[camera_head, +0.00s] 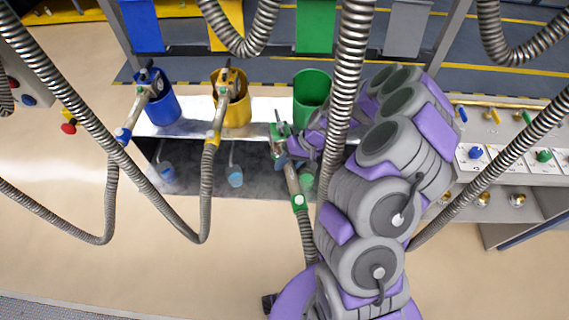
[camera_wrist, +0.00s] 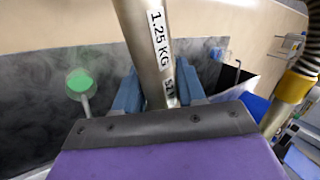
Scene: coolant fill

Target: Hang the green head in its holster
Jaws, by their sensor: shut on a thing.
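The green head (camera_head: 292,182) is a metal tube with green fittings, tilted, in front of the rack's dark lower panel. A grey corrugated hose hangs from its lower green end. My gripper (camera_wrist: 160,92) is shut around the head's metal tube (camera_wrist: 146,40), which bears a "1.25 KG" label in the wrist view. The head is outside the holster. The wrist view does not show the holster.
The blue holster (camera_head: 164,108) and yellow holster (camera_head: 236,110) each hold a head with a hanging hose. Several hoses hang across the view. A valve panel (camera_head: 515,160) is at right. A green-ended stalk (camera_wrist: 80,84) stands left in the wrist view. The left floor is mostly clear.

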